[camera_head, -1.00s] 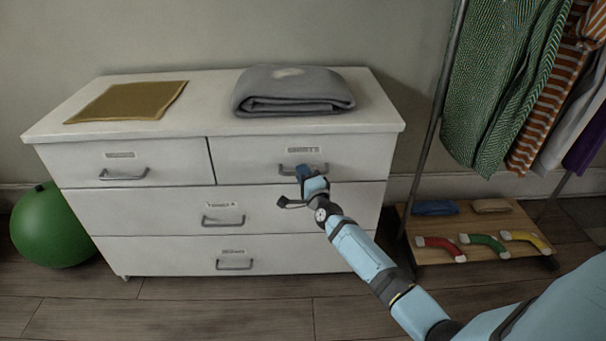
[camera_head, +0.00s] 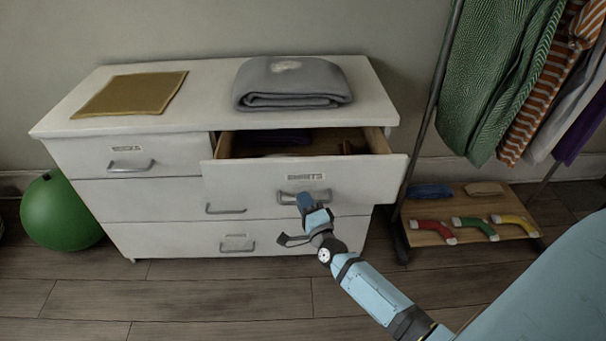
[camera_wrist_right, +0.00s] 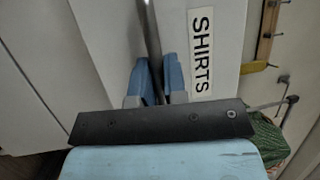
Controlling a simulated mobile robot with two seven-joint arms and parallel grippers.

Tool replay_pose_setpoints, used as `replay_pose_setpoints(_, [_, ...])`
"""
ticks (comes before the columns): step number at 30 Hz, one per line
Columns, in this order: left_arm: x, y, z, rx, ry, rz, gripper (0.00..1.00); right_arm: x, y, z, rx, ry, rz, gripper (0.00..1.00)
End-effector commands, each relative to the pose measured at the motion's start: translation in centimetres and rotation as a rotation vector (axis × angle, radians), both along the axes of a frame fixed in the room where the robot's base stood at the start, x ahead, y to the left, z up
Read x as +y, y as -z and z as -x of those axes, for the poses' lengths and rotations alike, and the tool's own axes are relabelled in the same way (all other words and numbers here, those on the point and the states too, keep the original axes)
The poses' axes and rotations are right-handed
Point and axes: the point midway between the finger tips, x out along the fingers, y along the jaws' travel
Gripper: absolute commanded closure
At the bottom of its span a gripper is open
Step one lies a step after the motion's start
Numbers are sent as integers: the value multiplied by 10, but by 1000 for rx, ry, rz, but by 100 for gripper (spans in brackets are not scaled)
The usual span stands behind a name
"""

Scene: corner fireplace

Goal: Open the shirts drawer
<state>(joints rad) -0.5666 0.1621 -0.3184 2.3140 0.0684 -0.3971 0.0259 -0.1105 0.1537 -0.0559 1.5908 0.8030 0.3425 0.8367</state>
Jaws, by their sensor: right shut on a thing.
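The shirts drawer (camera_head: 370,180) is the top right drawer of a white dresser, and it stands pulled out with its inside showing. Dark folded cloth (camera_head: 270,139) lies inside it. My right gripper (camera_head: 306,201) is at the drawer's front, shut on the drawer handle (camera_head: 322,194). In the right wrist view the blue fingertips (camera_wrist_right: 155,80) are on both sides of the handle bar (camera_wrist_right: 152,40). My left gripper is not in view.
A grey folded blanket (camera_head: 292,84) and a mustard cloth (camera_head: 130,94) lie on the dresser top (camera_head: 205,90). A green ball (camera_head: 58,210) is on the floor at left. A clothes rack (camera_head: 430,125) with a wooden shelf (camera_head: 470,232) stands at right. Floor in front is clear.

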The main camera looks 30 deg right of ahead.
Motion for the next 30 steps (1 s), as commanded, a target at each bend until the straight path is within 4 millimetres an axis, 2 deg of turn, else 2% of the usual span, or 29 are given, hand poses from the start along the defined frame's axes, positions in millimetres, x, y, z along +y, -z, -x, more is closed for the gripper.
replay_pose_setpoints(1, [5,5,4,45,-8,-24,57,7,-4,13,4,0,-2,100])
replay_pose_setpoints(7, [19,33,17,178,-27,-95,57,31,-2,52,3,0,0,100])
replay_pose_setpoints(12, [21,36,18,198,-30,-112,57,45,-2,75,1,0,1,100])
replay_pose_setpoints(19, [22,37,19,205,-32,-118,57,55,0,91,0,1,0,100])
replay_pose_setpoints(30, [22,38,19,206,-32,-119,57,57,0,93,-1,1,0,100])
